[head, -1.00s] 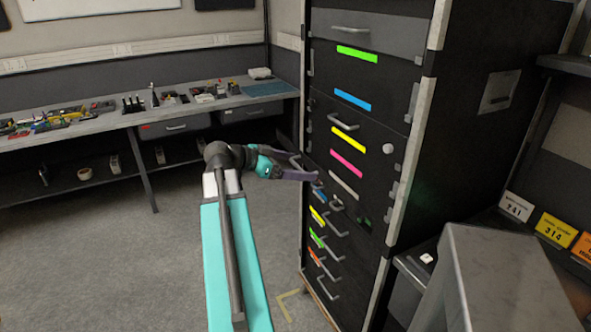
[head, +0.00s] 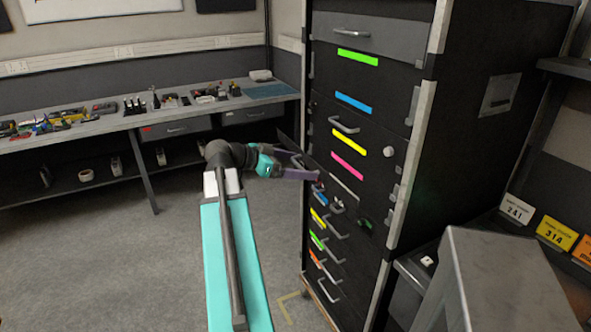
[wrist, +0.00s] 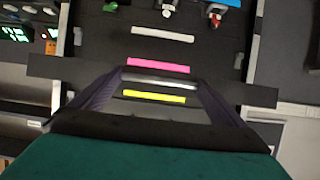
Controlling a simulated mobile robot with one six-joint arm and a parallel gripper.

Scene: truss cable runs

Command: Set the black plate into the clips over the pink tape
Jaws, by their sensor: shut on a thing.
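The black plate (wrist: 55,68) spans the wrist view as a long dark bar, tilted slightly, in front of the cabinet face. My gripper (wrist: 159,82), with purple fingers, is shut on its pale handle at the middle. The pink tape (wrist: 158,65) shows just above the plate's middle in the wrist view; it also shows on the cabinet in the head view (head: 346,165). In the head view my gripper (head: 318,176) is at the cabinet front, below the pink tape. Grey clips (head: 397,190) line the cabinet's side posts. Whether the plate touches any clip cannot be told.
The cabinet also bears green (head: 357,57), blue (head: 353,103), yellow (head: 349,142) and white tapes. Small parts (head: 334,206) stick out below the pink tape. A cluttered workbench (head: 150,112) stands at left. A grey box-like stand (head: 500,280) is at front right.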

